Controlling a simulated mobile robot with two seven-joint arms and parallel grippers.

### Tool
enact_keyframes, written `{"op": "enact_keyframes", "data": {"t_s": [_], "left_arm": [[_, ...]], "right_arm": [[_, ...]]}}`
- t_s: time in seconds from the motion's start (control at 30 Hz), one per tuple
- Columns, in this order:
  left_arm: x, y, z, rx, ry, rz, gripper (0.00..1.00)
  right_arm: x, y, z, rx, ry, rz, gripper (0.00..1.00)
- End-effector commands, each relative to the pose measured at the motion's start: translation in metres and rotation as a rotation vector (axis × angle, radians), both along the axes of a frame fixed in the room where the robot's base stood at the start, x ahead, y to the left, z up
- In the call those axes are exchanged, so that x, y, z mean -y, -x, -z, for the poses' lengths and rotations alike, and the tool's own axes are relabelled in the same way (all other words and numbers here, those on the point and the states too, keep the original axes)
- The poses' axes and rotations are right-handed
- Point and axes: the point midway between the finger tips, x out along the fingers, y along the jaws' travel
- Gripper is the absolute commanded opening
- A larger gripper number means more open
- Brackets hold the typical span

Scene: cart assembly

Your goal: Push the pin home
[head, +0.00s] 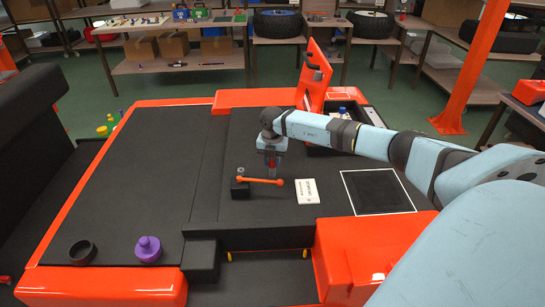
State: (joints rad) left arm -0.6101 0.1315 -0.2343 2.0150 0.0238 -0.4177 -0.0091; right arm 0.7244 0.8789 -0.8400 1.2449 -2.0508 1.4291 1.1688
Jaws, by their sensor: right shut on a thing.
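My right gripper (272,172) points down above the dark work surface and is shut on a small red thing (272,163), mostly hidden by the fingers. I cannot tell for sure whether this is the pin. Just below and to the left stands a small black block (240,189) with a grey round piece (241,171) on top. An orange rod (262,181) with a ball end runs right from the block, under the gripper. I cannot tell whether the gripper touches the rod. My left gripper is not in view.
A white card (307,191) and a white-outlined black square (378,191) lie to the right. An upright orange panel (314,80) and a dark tray (345,112) stand behind. A purple knobbed piece (148,249) and a dark ring (82,252) are at the front left.

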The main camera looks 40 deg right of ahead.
Motion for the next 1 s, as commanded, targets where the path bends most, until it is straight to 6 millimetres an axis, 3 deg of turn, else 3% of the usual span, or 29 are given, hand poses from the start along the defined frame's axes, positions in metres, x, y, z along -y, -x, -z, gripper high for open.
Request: {"op": "enact_keyframes", "data": {"t_s": [0.77,0.8,0.9,1.0], "left_arm": [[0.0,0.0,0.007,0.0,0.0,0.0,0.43],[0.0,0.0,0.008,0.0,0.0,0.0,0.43],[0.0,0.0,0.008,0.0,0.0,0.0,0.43],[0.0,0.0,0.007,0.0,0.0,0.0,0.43]], "right_arm": [[0.0,0.0,0.015,0.0,0.0,0.0,0.0],[0.0,0.0,0.015,0.0,0.0,0.0,0.3],[0.0,0.0,0.015,0.0,0.0,0.0,0.53],[0.0,0.0,0.015,0.0,0.0,0.0,0.55]]}}
